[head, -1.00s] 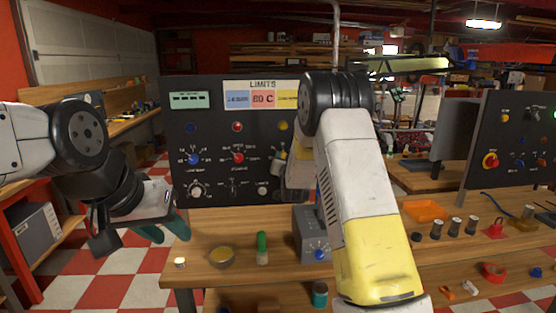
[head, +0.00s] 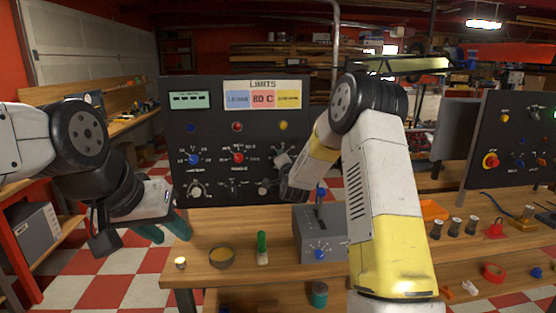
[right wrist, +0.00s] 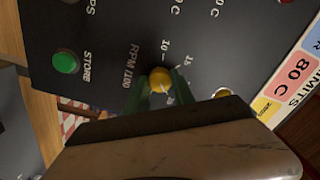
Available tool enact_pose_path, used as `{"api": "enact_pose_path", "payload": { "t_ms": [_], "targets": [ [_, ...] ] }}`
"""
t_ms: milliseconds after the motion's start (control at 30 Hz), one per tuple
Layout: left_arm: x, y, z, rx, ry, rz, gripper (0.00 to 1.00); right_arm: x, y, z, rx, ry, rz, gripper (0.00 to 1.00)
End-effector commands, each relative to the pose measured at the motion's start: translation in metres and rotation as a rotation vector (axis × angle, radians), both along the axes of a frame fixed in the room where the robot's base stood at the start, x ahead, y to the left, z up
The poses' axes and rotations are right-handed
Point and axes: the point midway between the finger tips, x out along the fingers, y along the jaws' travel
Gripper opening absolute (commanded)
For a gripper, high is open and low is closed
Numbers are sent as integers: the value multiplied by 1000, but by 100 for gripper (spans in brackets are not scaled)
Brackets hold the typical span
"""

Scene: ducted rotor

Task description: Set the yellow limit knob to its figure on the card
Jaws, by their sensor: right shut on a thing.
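The yellow limit knob (right wrist: 160,78) is on the dark panel (head: 222,140), beside the "RPM /100" scale. My right gripper (right wrist: 158,88) has its green fingers on both sides of it and is shut on it. The limits card (head: 262,84) at the panel's top has blue, red and yellow fields; the red one reads 80 C. The yellow field (head: 288,99) is too small to read. My left gripper (head: 164,230) is open and empty, left of the panel's lower edge.
A yellow lamp (right wrist: 222,93) is close beside the gripped knob. Blue (head: 194,159) and red (head: 238,157) knobs sit left of it.

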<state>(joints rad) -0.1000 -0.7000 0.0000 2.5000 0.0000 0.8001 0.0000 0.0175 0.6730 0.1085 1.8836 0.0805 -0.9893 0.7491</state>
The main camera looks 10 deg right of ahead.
Motion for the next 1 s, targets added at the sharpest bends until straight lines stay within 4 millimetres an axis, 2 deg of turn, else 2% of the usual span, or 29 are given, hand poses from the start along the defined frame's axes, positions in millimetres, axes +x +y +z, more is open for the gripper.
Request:
{"api": "enact_pose_path", "payload": {
  "t_ms": [600,633,733,1000],
  "targets": [
    [0,0,0,0,0,0,36,0,-1,-1,48,2,-1,0],
    [0,0,0,0,0,0,36,0,-1,-1,48,2,-1,32],
    [0,0,0,0,0,0,36,0,0,-1,48,2,-1,52],
    [0,0,0,0,0,0,36,0,0,0,47,1,-1,52]
  ]
}}
